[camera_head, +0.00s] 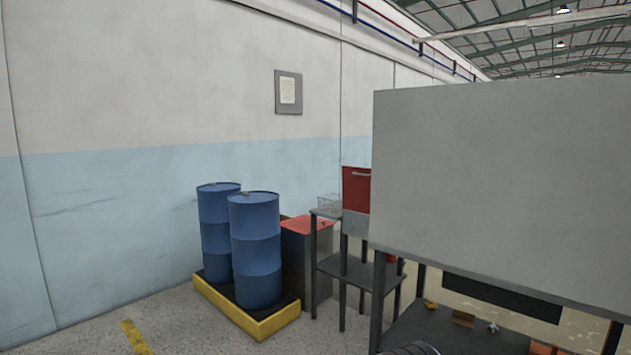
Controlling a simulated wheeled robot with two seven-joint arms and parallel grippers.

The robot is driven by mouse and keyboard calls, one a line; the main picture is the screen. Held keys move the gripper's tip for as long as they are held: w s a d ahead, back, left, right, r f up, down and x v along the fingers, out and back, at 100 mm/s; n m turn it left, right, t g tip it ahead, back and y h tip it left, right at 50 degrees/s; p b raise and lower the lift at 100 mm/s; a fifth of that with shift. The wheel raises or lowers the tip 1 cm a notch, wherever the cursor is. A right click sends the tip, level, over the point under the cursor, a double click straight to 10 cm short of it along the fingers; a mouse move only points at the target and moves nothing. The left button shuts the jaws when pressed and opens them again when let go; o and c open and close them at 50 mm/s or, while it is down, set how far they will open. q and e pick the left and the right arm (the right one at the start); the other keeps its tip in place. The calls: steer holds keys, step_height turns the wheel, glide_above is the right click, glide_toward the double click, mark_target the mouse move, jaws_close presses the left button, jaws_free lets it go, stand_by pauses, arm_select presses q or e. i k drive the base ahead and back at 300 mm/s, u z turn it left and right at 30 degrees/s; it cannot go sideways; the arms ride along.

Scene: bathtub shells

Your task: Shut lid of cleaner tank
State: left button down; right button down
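A red panel with a pale handle (356,186) stands upright above a small grey box (355,223) on a dark table. It looks like the raised lid of the cleaner tank, with the grey box as the tank. The large grey panel cuts off their right side, so the hinge and most of the tank are hidden. Neither of my grippers is in view.
A large grey panel (500,190) on dark legs blocks the right. The dark table (345,270) also holds a wire basket (328,202). Left of it are a red-topped bin (308,224) and blue drums (255,250) on a yellow-edged pallet (240,318). Floor at lower left is clear.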

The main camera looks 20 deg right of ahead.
mark_target(356, 180)
steer(key=u, duration=0.05)
steer(key=i, duration=2.2)
steer(key=z, duration=1.45)
steer(key=i, duration=0.75)
steer(key=z, duration=1)
steer(key=i, duration=0.25)
steer(key=z, duration=0.15)
